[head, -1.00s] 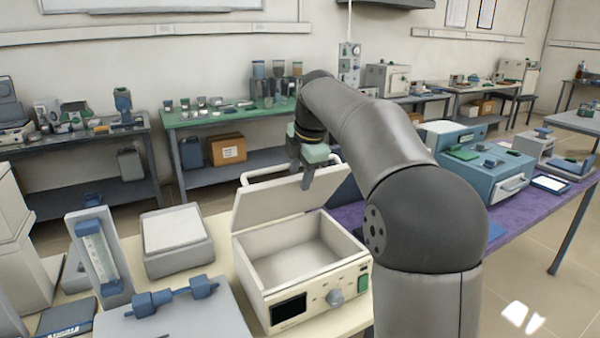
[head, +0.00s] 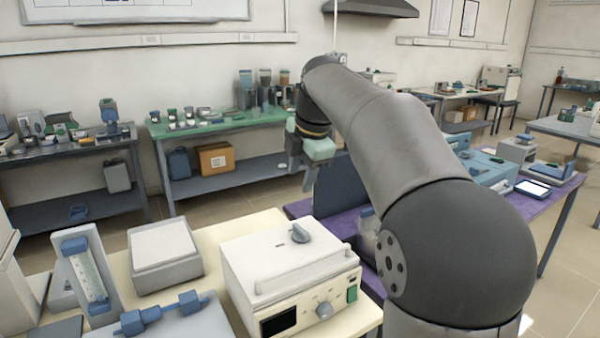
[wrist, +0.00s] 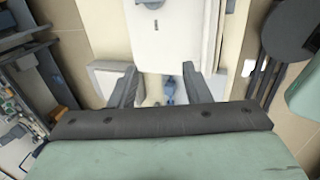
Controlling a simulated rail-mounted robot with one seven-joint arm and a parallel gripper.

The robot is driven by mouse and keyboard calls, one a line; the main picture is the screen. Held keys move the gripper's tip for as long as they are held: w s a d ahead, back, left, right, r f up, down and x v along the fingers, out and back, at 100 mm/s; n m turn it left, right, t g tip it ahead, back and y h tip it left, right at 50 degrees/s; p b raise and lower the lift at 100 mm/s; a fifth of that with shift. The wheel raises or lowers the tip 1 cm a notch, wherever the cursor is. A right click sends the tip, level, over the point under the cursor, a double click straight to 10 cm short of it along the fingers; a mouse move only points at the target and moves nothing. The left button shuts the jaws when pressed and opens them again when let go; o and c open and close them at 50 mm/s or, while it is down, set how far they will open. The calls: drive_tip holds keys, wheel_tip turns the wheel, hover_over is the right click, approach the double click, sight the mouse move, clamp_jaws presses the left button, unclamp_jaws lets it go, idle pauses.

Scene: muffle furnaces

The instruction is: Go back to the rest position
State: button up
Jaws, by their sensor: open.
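My gripper (head: 301,177) hangs above and behind the white muffle furnace (head: 285,262) in the head view, apart from it. The furnace lid is down, with its handle bar along the front edge and a grey knob on top. In the wrist view my gripper (wrist: 166,90) shows two dark fingers spread apart with nothing between them. A white box-like surface, apparently the furnace (wrist: 172,35), lies below and beyond the fingers. The furnace's inside is hidden by the lid.
A grey-white box (head: 165,255) and a blue-ended device (head: 88,270) stand left of the furnace. A purple-topped table (head: 530,207) with blue instruments lies to the right. A green-topped bench (head: 205,128) stands behind. The air around my gripper looks clear.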

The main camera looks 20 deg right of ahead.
drive_tip(key=s+a+f+m+g+p, duration=0.1)
drive_tip(key=s+a+f+m, duration=0.2)
drive_tip(key=s+f+m, duration=0.7)
drive_tip(key=s+a+f+m+g+p, duration=0.2)
drive_tip(key=s+f+m, duration=0.8)
drive_tip(key=s, duration=0.9)
wheel_tip(320, 180, down, 2)
drive_tip(key=shift+s+a+f+h+p, duration=0.3)
drive_tip(key=shift+s+a, duration=0.1)
drive_tip(key=shift+a, duration=0.1)
